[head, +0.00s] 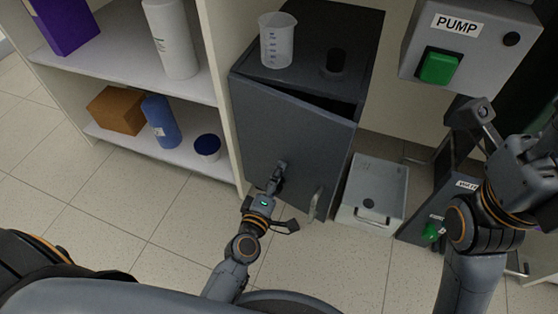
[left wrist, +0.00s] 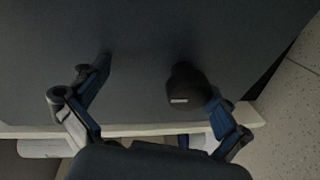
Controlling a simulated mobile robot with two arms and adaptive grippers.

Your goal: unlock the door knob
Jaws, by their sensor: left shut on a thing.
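The dark grey cabinet door (head: 300,140) has a dark wedge-shaped gap along its top that widens to the right, so it stands a little ajar. My left gripper (head: 280,172) is at the door knob, low on the door face, and largely covers it in the head view. In the left wrist view the dark round knob (left wrist: 186,88) has a small pale mark. One finger of my left gripper (left wrist: 160,82) is against the knob's right side; the other shows to the left. The gripper is shut on the knob. My right gripper (head: 510,140) is raised at the right, fingers apart and empty.
A light handle (head: 316,204) stands out at the door's lower right. A beaker (head: 277,40) stands on the cabinet top. A shelf unit (head: 125,60) is at the left, a pale box (head: 378,180) and a pump box (head: 465,45) at the right. Floor in front is clear.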

